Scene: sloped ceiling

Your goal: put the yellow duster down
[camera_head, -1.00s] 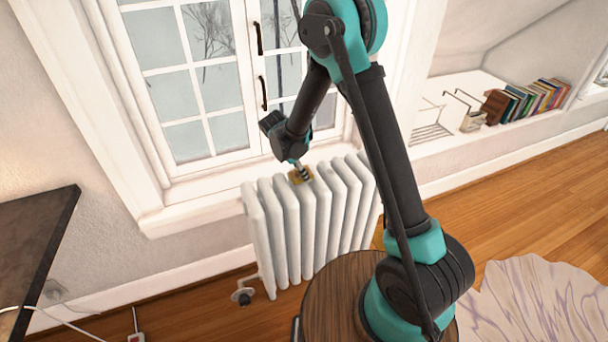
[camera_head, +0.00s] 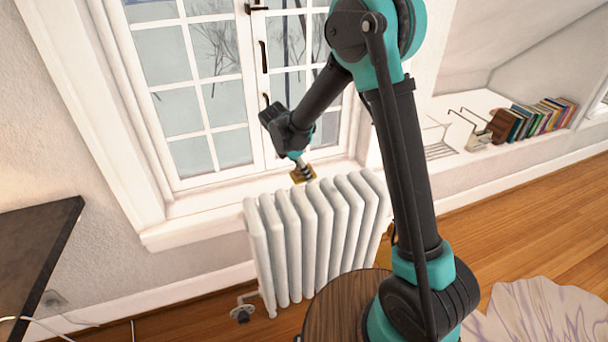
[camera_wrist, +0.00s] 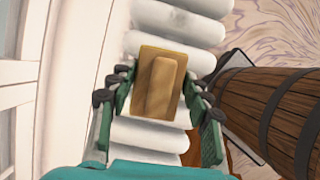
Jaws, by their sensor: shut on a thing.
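The yellow duster (camera_head: 303,176) is a small yellow-brown block. In the wrist view the duster (camera_wrist: 160,85) lies between the two fingers of my gripper (camera_wrist: 158,92), which is shut on it. In the head view my gripper (camera_head: 300,168) points down, with the duster at its tip just above or behind the top of the white radiator (camera_head: 315,235), near the window sill (camera_head: 210,222). I cannot tell whether the duster touches anything below it.
A window with a handle (camera_head: 264,55) stands close behind my gripper. A wooden barrel (camera_wrist: 255,105) is beside the radiator. Books (camera_head: 540,118) and a wire rack (camera_head: 440,150) sit on the ledge at right. A dark table (camera_head: 40,245) is at left.

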